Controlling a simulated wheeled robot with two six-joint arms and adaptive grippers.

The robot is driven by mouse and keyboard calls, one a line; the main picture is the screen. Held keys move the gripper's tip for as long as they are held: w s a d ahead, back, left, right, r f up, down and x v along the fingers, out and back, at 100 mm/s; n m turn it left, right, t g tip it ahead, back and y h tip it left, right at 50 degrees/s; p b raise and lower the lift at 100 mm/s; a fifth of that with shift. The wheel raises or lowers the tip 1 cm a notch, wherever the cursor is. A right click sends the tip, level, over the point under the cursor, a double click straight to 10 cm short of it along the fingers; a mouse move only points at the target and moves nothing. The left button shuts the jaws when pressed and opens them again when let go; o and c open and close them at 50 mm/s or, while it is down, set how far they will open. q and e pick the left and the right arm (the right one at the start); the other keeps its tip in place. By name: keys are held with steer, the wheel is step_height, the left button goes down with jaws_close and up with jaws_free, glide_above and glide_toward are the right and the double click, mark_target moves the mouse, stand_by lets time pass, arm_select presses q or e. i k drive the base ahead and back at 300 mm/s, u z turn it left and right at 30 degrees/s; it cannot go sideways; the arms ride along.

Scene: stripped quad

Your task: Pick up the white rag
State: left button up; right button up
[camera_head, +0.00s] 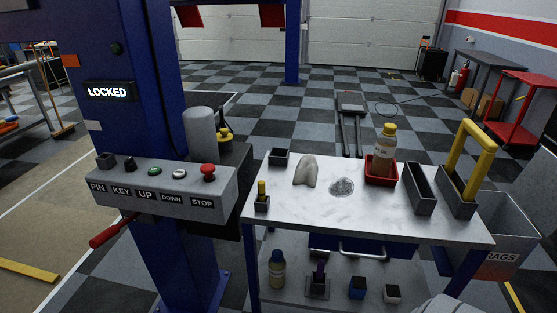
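A pale, greyish-white cloth shape that looks like the white rag (306,171) stands in a peaked fold on the cart's light worktop (290,215), left of its middle. It is uncovered, and nothing touches it from above. A flat grey, crumpled or speckled round patch (341,187) lies to its right. Neither of my grippers shows in this view. A pale rounded shape at the bottom right edge may be part of my arm; I cannot tell.
A yellow-capped bottle (384,150) stands in a red tray (380,170). Dark bins (421,190), one with a yellow handle (470,150), line the right side. A RAGS bin (500,257) is beyond. A control box (150,187) with a blue post is left.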

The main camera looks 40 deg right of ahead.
mark_target(308, 169)
steer(key=z, duration=0.4)
steer(key=i, duration=0.8)
steer(key=z, duration=0.7)
